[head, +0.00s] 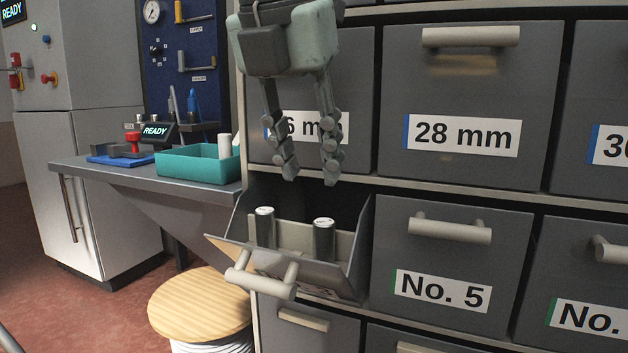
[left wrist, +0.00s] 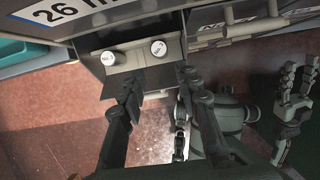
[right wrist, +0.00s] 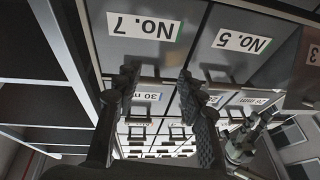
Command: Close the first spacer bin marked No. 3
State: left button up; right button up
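The bin left of No. 5 (head: 322,272) is tilted out and open, with two dark cylinders (head: 265,228) standing inside. Its pale handle (head: 260,285) sticks out at lower left in the head view. Its front label faces down and is unreadable there, but part of a label with a 3 (right wrist: 315,55) shows in the right wrist view. My left gripper (head: 309,172) is open and empty, pointing down above the open bin. In the left wrist view the cylinders' caps (left wrist: 158,48) lie beyond its fingers. My right gripper (right wrist: 155,78) is open and empty before the bin fronts, outside the head view.
Bins No. 5 (head: 440,270) and 28 mm (head: 455,110) are shut. Bin No. 7 (right wrist: 140,45) is shut in the right wrist view. A bench (head: 125,178) with a teal tray (head: 185,168) is at left.

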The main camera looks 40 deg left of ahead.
aim_at(289, 268)
jog(key=k+u, duration=0.1)
jog(key=u, duration=0.2)
jog(key=i+l+u, duration=0.1)
jog(key=u, duration=0.3)
jog(key=l+u, duration=0.2)
jog(key=u, duration=0.2)
